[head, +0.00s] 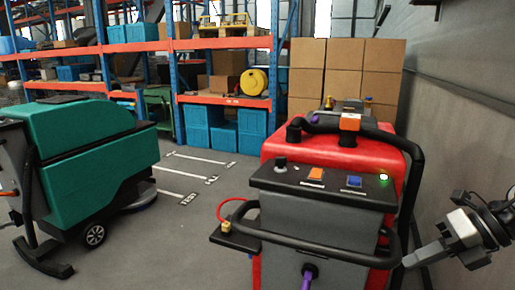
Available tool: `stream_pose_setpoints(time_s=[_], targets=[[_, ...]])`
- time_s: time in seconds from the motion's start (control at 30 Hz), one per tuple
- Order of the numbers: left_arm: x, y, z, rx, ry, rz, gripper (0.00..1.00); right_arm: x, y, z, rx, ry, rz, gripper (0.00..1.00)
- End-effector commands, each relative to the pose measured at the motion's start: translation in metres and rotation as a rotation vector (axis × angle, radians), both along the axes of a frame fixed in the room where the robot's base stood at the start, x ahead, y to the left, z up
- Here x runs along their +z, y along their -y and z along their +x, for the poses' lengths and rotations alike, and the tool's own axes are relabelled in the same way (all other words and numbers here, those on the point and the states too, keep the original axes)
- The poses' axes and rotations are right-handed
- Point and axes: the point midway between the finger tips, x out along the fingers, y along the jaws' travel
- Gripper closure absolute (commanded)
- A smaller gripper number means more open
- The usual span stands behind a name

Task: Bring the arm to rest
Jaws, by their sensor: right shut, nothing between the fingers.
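My right arm comes in from the right edge, and its gripper (415,259) is shut with nothing in it. The gripper is beside the right end of the handlebar of the red and grey scrubber (330,222); I cannot tell whether it touches it. The scrubber's panel (322,183) has a black knob, an orange switch, a blue switch and a lit green light. My left gripper is not in view.
A teal scrubber (75,150) stands on the left. Blue and orange shelves (220,43) with blue bins stand behind, beside stacked cardboard boxes (345,75). A grey wall (465,120) is close on the right. Floor between the machines is clear.

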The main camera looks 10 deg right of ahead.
Motion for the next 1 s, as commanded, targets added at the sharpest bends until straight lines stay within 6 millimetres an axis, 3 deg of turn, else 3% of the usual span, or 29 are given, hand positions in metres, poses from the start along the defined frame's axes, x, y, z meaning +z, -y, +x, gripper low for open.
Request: stream_pose_setpoints(time_s=[0.2,0.37,0.47,0.6,0.8,0.9,1.0], targets=[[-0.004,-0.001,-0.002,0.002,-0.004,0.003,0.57,-0.076,-0.008,-0.005,-0.530,-0.073,0.545,1.00],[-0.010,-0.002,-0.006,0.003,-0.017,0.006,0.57,-0.142,-0.017,-0.021,-0.967,-0.222,0.876,1.00],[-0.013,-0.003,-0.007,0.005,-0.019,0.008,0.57,-0.188,-0.034,-0.040,-1.241,-0.364,1.050,1.00],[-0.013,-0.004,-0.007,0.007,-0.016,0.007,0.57,-0.244,-0.079,-0.075,-1.592,-0.624,1.236,1.00],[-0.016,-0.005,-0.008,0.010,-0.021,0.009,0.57,-0.283,-0.152,-0.112,-1.896,-0.968,1.358,1.00],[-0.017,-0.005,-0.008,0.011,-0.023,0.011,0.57,-0.288,-0.172,-0.120,-1.957,-1.060,1.374,1.00],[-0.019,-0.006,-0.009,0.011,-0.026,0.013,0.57,-0.290,-0.179,-0.123,-1.979,-1.096,1.377,1.00]])
